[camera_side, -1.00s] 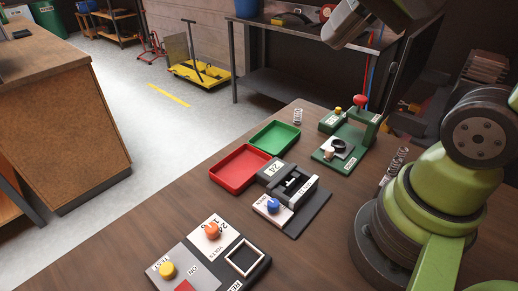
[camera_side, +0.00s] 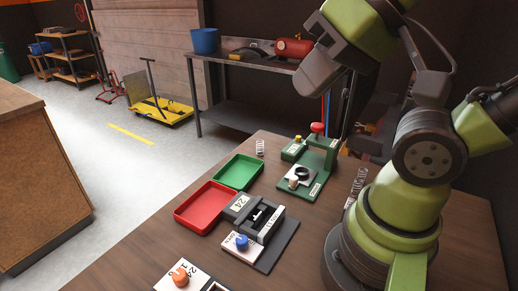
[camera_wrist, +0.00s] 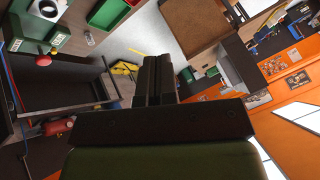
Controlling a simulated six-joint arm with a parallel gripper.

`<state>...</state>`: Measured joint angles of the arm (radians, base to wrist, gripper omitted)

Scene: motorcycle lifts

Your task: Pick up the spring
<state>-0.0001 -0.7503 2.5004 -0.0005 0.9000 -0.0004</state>
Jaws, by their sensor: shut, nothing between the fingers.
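A small pale coil spring (camera_side: 260,147) stands upright on the wooden table, just right of the green tray's far corner in the side view. A longer light-coloured coil or group of coils (camera_side: 357,186) is beside my arm's base. My gripper (camera_wrist: 153,58) shows in the wrist view with its two dark fingers together and nothing between them. It is raised well above the table, apart from the spring. In the wrist view a small pale shape that may be the spring (camera_wrist: 89,38) is near the green tray.
A green tray (camera_side: 238,171), a red tray (camera_side: 182,216), a grey fixture marked 24 (camera_side: 270,252) and a green press-like fixture (camera_side: 319,160) stand on the table. A metal workbench (camera_side: 218,57) with a blue bucket (camera_side: 205,41) is behind. Bare table surrounds the spring's near side.

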